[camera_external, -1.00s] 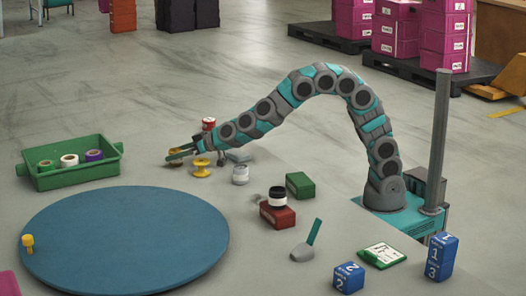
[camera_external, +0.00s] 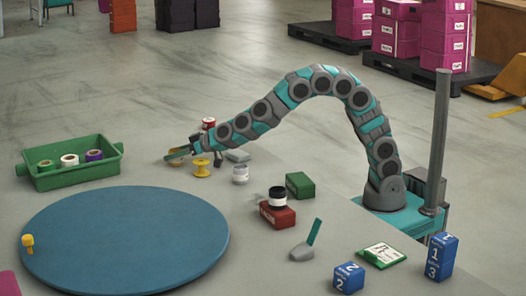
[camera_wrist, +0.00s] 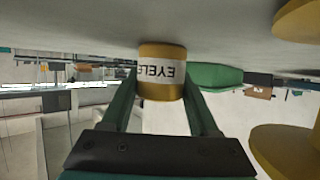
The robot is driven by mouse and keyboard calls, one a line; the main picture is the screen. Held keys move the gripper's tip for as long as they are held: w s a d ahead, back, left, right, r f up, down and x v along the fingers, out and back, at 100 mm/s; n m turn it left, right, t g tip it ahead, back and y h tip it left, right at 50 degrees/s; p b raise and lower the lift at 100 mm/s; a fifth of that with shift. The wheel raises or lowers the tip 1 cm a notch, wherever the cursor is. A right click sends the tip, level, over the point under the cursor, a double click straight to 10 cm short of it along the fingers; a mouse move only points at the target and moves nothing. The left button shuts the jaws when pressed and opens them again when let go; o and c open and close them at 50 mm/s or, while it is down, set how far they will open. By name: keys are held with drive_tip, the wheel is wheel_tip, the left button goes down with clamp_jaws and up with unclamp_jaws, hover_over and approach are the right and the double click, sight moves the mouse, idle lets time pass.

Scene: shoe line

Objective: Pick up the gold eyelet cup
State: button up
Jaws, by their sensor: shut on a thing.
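The gold eyelet cup (camera_wrist: 161,72) is a small gold cylinder with a white band reading "EYELE", upside down in the wrist view. My gripper (camera_wrist: 160,90) has a green finger on each side of it and is shut on it. In the external view my gripper (camera_external: 176,155) is low over the table, behind the yellow spool; the cup is small there and mostly covered by the fingers. I cannot tell whether the cup touches the table.
A yellow spool (camera_external: 201,168) stands close to my gripper, and a white-grey jar (camera_external: 240,174) stands to its right. A green crate (camera_external: 75,178) with several rolls is at left. A large blue disc (camera_external: 120,240) lies in front. A red-topped can (camera_external: 208,124) is behind.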

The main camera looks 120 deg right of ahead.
clamp_jaws()
